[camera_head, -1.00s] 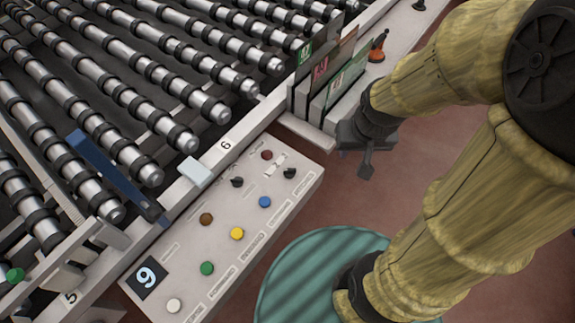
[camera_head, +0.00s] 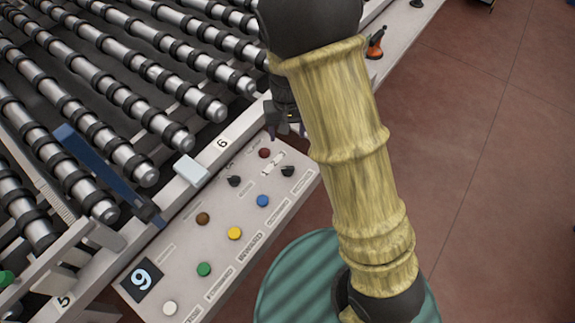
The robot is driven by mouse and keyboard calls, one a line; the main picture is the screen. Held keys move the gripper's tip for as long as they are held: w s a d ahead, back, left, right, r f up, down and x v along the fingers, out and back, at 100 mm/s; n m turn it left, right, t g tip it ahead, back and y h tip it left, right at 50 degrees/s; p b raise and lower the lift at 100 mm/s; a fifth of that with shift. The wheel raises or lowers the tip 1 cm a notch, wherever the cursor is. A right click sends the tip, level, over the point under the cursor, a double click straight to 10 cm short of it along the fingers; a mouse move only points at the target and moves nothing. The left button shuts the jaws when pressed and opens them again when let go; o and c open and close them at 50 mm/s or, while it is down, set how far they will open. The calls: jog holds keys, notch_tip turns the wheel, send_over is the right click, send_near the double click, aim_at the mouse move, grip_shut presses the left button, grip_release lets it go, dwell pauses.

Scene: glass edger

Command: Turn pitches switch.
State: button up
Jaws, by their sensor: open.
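The control panel (camera_head: 222,246) is a light slanted box with labelled buttons and switches along the roller table. Two black rotary switches sit near its far end: one on the left (camera_head: 234,181) and one on the right (camera_head: 288,171). My gripper (camera_head: 284,130) is dark and lies just beyond the panel's far end, above the red button (camera_head: 264,153). It is open and apart from both switches. My arm partly hides it.
Blue (camera_head: 262,201), yellow (camera_head: 234,233), green (camera_head: 204,270), brown (camera_head: 202,218) and white (camera_head: 170,308) buttons share the panel. The roller table (camera_head: 110,110) fills the left. An orange-handled tool (camera_head: 375,44) stands on the rail at the back. The red floor at right is clear.

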aim_at(288, 168)
notch_tip(288, 168, down, 17)
jog(key=shift+f+p, duration=0.15)
jog(key=shift+p, duration=0.7)
jog(key=shift+d, duration=0.1)
jog(key=c, duration=1)
